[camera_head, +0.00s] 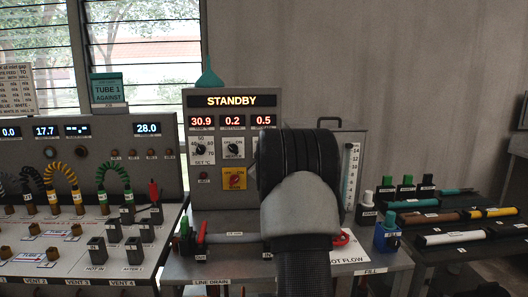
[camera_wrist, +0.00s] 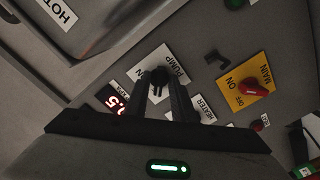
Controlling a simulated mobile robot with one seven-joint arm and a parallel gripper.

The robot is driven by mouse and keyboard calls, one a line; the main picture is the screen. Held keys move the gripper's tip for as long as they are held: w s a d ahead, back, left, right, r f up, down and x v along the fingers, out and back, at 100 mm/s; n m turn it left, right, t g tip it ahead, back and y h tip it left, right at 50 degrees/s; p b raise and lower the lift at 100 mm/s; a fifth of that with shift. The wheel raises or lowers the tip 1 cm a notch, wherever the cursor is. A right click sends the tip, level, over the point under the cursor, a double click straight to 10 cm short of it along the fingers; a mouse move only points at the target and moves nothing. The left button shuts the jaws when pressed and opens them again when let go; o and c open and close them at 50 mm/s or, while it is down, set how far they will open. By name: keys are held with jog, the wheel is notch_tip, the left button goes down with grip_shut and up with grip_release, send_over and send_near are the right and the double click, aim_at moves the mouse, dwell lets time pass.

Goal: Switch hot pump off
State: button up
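The hot pump's switch is a dark knob (camera_wrist: 158,78) on a white plate marked PUMP (camera_wrist: 177,61) in the wrist view. My gripper (camera_wrist: 162,88) reaches toward it with its two dark fingers apart, one on each side of the knob as seen from here. Whether they touch the knob is not clear. The fingers hide part of the knob, so its pointing is hard to read. In the head view the unit's display (camera_head: 231,101) reads STANDBY, above red readouts 30.9, 0.2 and 0.5. My arm hides the pump switch and my fingertips there.
A yellow MAIN plate (camera_wrist: 236,92) with a red knob (camera_wrist: 253,87) is close by. The MAIN switch (camera_head: 234,178) and heater knob (camera_head: 233,147) show in the head view. A flow tube (camera_head: 350,173) stands right of my arm. A valve bench (camera_head: 62,240) is at left.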

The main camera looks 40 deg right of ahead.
jog(key=shift+o, duration=0.6)
jog(key=b+v, duration=0.5)
jog(key=v, duration=0.2)
jog(key=shift+r, duration=0.1)
